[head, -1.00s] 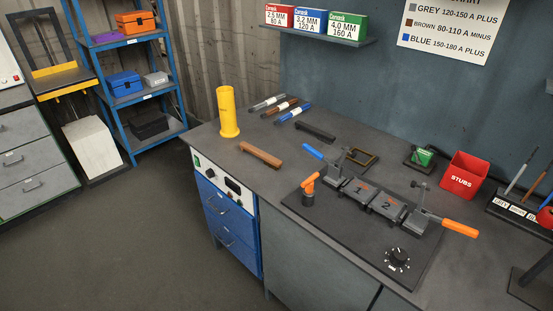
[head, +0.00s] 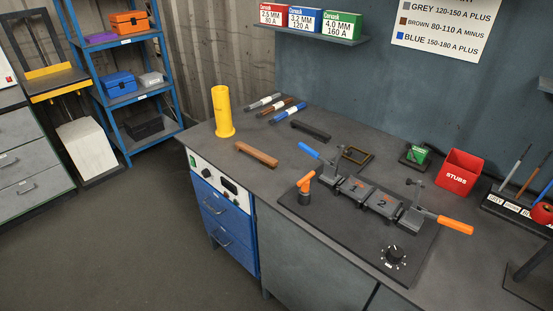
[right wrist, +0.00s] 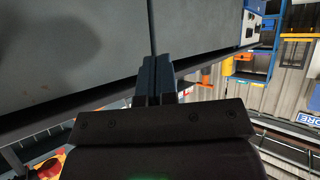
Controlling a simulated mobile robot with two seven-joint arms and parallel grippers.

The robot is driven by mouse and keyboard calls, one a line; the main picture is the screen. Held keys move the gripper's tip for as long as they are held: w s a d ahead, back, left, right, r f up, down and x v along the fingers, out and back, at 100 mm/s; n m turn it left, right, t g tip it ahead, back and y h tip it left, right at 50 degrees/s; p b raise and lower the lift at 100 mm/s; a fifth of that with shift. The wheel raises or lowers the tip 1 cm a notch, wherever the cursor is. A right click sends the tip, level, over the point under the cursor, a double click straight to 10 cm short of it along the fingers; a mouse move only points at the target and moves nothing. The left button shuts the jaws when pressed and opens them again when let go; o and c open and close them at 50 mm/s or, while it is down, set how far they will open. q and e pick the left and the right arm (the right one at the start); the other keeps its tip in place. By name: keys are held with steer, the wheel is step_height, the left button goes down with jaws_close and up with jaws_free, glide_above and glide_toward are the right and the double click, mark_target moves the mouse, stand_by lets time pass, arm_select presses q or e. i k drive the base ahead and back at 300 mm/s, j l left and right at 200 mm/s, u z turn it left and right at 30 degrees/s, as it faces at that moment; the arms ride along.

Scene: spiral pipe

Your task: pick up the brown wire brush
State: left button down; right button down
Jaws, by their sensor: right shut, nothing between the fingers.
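The brown wire brush (head: 256,154) lies on the grey workbench (head: 215,153) in the head view, near the bench's left front edge. It is a slim brown bar, and its bristles cannot be made out. No gripper is near it in that view. My right gripper (right wrist: 155,80) shows in the right wrist view with its dark fingers together and empty. It points along a grey bench front, and the brush is not in that view. My left gripper is in neither view.
A yellow tube (head: 222,112) stands behind the brush. A black bar (head: 310,131) lies to its right. A dark plate with clamps (head: 355,188) and an orange-topped post (head: 305,187) is at front right. A red stubs bin (head: 458,172) stands further right. Bench around the brush is clear.

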mark_target(268, 160)
steer(key=i+j, duration=0.15)
steer(key=j, duration=0.15)
steer(key=i+j+z, duration=0.1)
steer(key=j, duration=0.25)
steer(key=i+j+z, duration=0.1)
steer(key=i+j, duration=0.25)
steer(key=j, duration=0.3)
steer(key=i+j+z, duration=0.1)
steer(key=j, duration=0.25)
steer(key=i+j, duration=0.2)
steer(key=j, duration=0.2)
steer(key=i+j+z, duration=0.1)
steer(key=j, duration=0.25)
